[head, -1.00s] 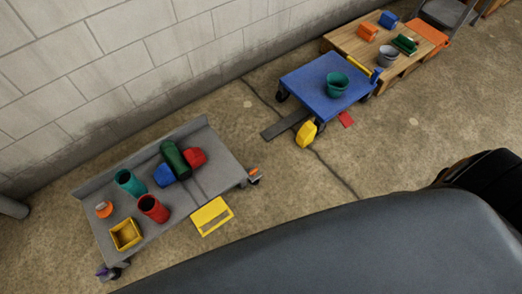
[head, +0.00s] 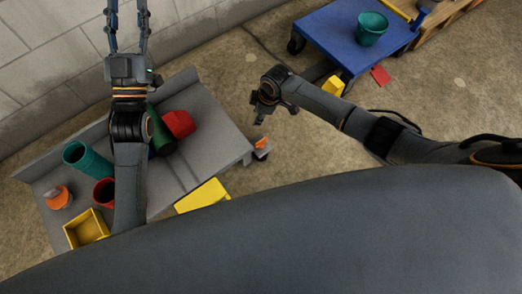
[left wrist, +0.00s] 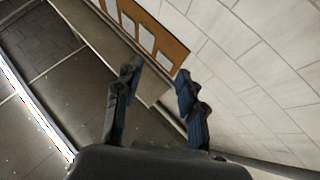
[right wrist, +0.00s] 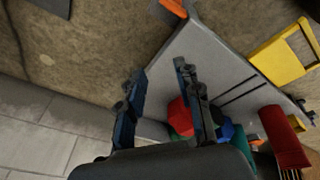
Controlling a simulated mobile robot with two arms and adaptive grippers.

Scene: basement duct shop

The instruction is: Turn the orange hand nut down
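A round orange piece with a greyish top (head: 57,197), which looks like the orange hand nut, sits at the left end of the grey cart (head: 215,145). A smaller orange part (head: 262,143) shows at the cart's right corner by a caster; I cannot tell its exact shape. My left gripper (head: 127,14) is raised over the cart's back side, fingers apart and empty, pointing to the wall. It is open in the left wrist view (left wrist: 158,76). My right gripper (head: 275,112) hangs beyond the cart's right end, apart from everything. In the right wrist view (right wrist: 160,74) it is open and empty.
The cart holds a teal cup (head: 86,160), red cup (head: 104,191), yellow bin (head: 87,230), green cylinder (head: 161,137) and red block (head: 179,123). A yellow panel (head: 203,195) is at its front.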

